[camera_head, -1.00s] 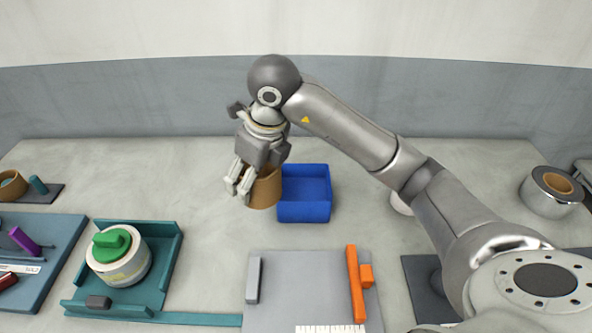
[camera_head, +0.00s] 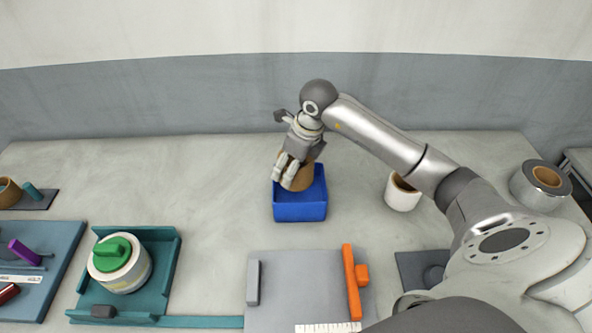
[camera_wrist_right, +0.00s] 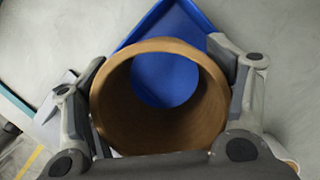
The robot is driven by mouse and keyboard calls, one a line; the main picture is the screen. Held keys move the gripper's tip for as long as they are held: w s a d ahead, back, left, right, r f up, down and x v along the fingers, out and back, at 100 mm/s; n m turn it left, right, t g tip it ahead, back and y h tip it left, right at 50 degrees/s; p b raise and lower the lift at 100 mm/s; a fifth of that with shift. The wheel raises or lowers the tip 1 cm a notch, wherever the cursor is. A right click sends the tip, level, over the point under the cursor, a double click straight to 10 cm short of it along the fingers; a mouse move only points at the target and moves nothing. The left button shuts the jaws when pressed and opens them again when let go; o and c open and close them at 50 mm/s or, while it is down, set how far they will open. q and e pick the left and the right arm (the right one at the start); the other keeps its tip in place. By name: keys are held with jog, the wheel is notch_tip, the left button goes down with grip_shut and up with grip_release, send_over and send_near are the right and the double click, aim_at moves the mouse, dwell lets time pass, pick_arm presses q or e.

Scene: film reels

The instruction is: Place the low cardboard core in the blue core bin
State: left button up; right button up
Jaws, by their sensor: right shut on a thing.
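The low cardboard core (camera_head: 303,178) is a short brown ring. My right gripper (camera_head: 287,180) is shut on it, and the fingers partly hide it in the head view. In the right wrist view the core (camera_wrist_right: 112,107) sits between the two fingers, and blue shows through its open middle. The blue core bin (camera_head: 300,212) stands on the table directly below, and its rim also shows behind the core in the right wrist view (camera_wrist_right: 195,22). The core overlaps the bin's opening; I cannot tell whether it touches the bin floor. My left gripper is not in view.
A white roll (camera_head: 402,194) stands right of the bin, and a silver reel (camera_head: 540,188) farther right. A teal tray (camera_head: 163,278) holds a white roll with a green top. A grey mat (camera_head: 300,285) with orange pieces lies in front.

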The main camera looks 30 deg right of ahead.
jog(key=f+p, duration=0.1)
jog(key=d+f+p, duration=0.1)
jog(key=f, duration=0.1)
jog(key=shift+w+d+f, duration=0.1)
jog(key=shift+w+f, duration=0.05)
jog(key=shift+f, duration=0.55)
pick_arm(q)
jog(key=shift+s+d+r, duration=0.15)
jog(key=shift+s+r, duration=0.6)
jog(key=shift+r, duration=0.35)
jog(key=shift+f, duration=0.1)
pick_arm(e)
jog(key=shift+f, duration=0.1)
jog(key=shift+f+b, duration=0.55)
jog(key=shift+b, duration=0.05)
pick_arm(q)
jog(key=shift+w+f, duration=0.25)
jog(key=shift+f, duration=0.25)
pick_arm(e)
jog(key=o, duration=1)
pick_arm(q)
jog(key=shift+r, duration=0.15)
pick_arm(e)
jog(key=shift+r, duration=0.15)
